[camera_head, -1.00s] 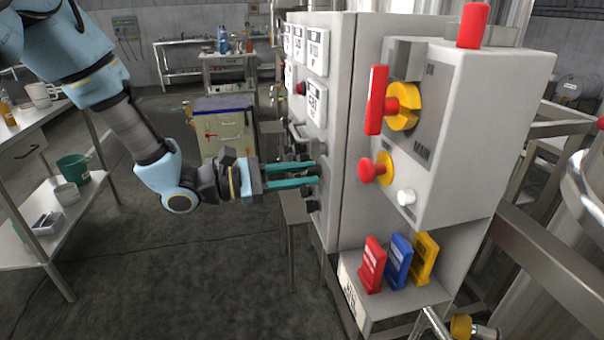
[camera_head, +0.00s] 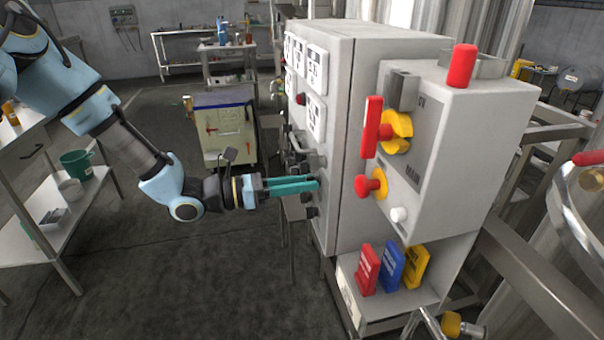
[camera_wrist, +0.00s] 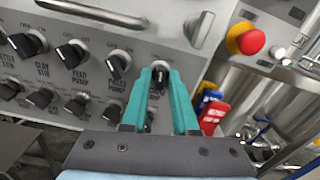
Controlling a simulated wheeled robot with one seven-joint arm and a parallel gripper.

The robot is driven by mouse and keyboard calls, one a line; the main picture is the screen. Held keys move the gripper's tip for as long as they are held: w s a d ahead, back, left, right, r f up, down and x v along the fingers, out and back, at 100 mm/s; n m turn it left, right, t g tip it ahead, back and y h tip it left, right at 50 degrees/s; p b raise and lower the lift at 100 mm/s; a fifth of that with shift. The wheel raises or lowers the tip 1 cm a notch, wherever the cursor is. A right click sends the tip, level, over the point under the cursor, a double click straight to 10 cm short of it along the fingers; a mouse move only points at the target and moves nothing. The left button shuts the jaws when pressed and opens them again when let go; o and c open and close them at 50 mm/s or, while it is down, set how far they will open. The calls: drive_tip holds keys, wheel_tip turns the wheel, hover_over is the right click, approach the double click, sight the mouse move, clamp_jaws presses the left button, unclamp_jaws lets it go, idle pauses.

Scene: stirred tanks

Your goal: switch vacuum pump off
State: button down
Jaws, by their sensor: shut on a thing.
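My gripper (camera_head: 314,184) reaches the left face of the grey control cabinet (camera_head: 345,150) with its teal fingers close together. In the wrist view the fingertips (camera_wrist: 160,80) are shut on a black rotary knob (camera_wrist: 159,72) at the right end of the upper knob row. The fingers hide much of this knob and the label below it, so I cannot read its name or tell its setting clearly.
A metal bar handle (camera_wrist: 95,12) lies above the knobs. A red mushroom button on yellow (camera_wrist: 246,39) is to the right. In the head view, a red-and-yellow main switch (camera_head: 396,131) and red, blue and yellow tags (camera_head: 390,266) are on the cabinet's right side. Floor (camera_head: 170,275) at left is clear.

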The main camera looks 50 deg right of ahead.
drive_tip(key=shift+n+p, duration=1.35)
drive_tip(key=shift+n, duration=0.65)
drive_tip(key=c, duration=0.9)
unclamp_jaws()
drive_tip(key=shift+w+a, duration=0.1)
drive_tip(key=b+v, duration=0.3)
drive_tip(key=v, duration=0.7)
drive_tip(key=shift+w+a, duration=0.2)
